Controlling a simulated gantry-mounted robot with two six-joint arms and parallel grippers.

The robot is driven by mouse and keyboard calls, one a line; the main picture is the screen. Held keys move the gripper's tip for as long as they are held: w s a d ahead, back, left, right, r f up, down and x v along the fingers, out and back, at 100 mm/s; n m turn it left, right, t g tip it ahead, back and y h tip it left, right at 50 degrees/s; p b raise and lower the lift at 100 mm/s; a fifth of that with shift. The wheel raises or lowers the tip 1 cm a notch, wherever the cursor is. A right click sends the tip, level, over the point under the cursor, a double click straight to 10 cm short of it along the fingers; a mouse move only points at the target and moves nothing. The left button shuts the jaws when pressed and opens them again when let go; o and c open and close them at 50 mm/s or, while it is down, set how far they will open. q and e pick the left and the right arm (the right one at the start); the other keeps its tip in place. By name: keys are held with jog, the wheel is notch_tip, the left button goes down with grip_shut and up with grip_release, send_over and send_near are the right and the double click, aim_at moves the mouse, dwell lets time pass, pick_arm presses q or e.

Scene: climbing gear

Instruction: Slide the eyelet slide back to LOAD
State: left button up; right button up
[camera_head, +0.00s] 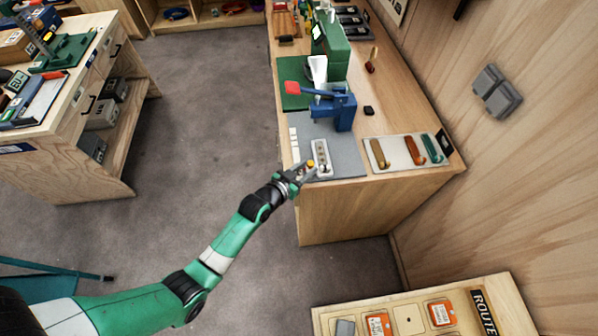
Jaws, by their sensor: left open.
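A blue hand press (343,110) with a red-ended lever (293,88) stands on a grey mat (347,150) near the front of the long workbench. A pale narrow plate with dark round spots (322,152), which looks like the eyelet slide, lies at the mat's front left. A small orange knob (310,163) shows at its left side. My left gripper (305,172) is open at the bench's front left edge, right by the knob. I cannot tell whether its fingers touch the knob. Any LOAD marking is too small to read. My right gripper is out of view.
A white board with several coloured carabiner-like pieces (402,152) lies right of the mat. A green machine (331,48) stands behind the press. A small black block (369,110) sits on the bench. A lower table with orange cards (441,313) is at the bottom right.

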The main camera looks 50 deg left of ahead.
pick_arm(q)
jog(key=p+v, duration=0.3)
jog(key=v, duration=0.8)
jog(key=shift+r, duration=0.1)
jog(key=w+d+r+m+t+h, duration=0.1)
jog(key=w+d+r+t, duration=0.2)
jog(key=r, duration=0.9)
jog(key=w+d+r+m+t+h, duration=0.15)
jog(key=w+r, duration=0.35)
jog(key=r, duration=0.6)
jog(key=w+d+r+m+t, duration=0.1)
jog(key=w+d+r+t, duration=0.25)
jog(key=r, duration=0.85)
jog(key=s+d+r+t, duration=0.15)
jog(key=s+r, duration=0.25)
jog(key=r, duration=0.5)
jog(key=s+d+r+n+t+h, duration=0.1)
jog(key=s+r+t, duration=0.3)
jog(key=r, duration=0.5)
jog(key=s+d+r+t, duration=0.1)
jog(key=s+r, duration=0.4)
jog(key=r, duration=0.5)
notch_tip(320, 180, up, 21)
jog(key=p, duration=2.2)
jog(key=shift+a+h, duration=0.2)
jog(key=shift+h, duration=0.15)
